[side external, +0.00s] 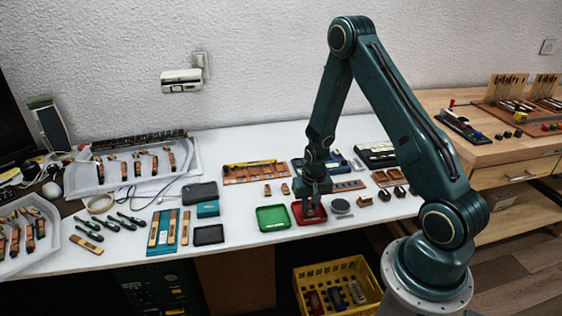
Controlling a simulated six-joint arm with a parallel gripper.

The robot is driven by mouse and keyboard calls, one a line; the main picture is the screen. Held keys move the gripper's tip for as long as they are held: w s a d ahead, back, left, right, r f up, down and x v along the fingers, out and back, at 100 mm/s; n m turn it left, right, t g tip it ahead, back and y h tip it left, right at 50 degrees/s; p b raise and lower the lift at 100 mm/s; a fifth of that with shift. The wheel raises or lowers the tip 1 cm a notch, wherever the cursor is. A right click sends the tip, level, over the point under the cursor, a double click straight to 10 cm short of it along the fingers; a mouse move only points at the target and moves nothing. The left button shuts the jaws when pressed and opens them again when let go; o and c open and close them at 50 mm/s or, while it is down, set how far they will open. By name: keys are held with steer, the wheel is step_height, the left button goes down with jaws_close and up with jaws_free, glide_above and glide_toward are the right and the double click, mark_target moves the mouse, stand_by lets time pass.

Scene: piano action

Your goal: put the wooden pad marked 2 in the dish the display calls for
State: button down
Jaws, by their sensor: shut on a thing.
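My gripper (312,204) points down over the red dish (299,221), low and close to it. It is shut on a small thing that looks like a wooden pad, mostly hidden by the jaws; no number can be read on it. Whether it touches the dish floor I cannot tell. The green dish (272,218) stands just left of the red one and looks empty. A black dish (208,235) lies further left, also empty. Two small wooden pads (267,190) (285,189) stand behind the green dish, their marks too small to read. I cannot make out a display's text.
A round grey-topped tin (340,206) stands right of the red dish. Dark curved pieces (384,195) lie further right. A teal box (207,209) and wooden strips (163,232) lie left. A yellow crate (335,287) is below the table's front edge.

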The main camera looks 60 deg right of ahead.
mark_target(311, 211)
steer(key=shift+f, duration=0.1)
steer(key=c, duration=1.3)
jaws_free()
steer(key=shift+s+a+r, duration=0.15)
steer(key=shift+a+r, duration=0.05)
steer(key=shift+r, duration=1.85)
steer(key=shift+s+a+r, duration=0.15)
steer(key=shift+s+r, duration=0.05)
steer(key=shift+r, duration=1.8)
steer(key=shift+s+a+r, duration=0.15)
steer(key=shift+a+r, duration=0.05)
steer(key=shift+r, duration=1.85)
steer(key=shift+r, duration=0.1)
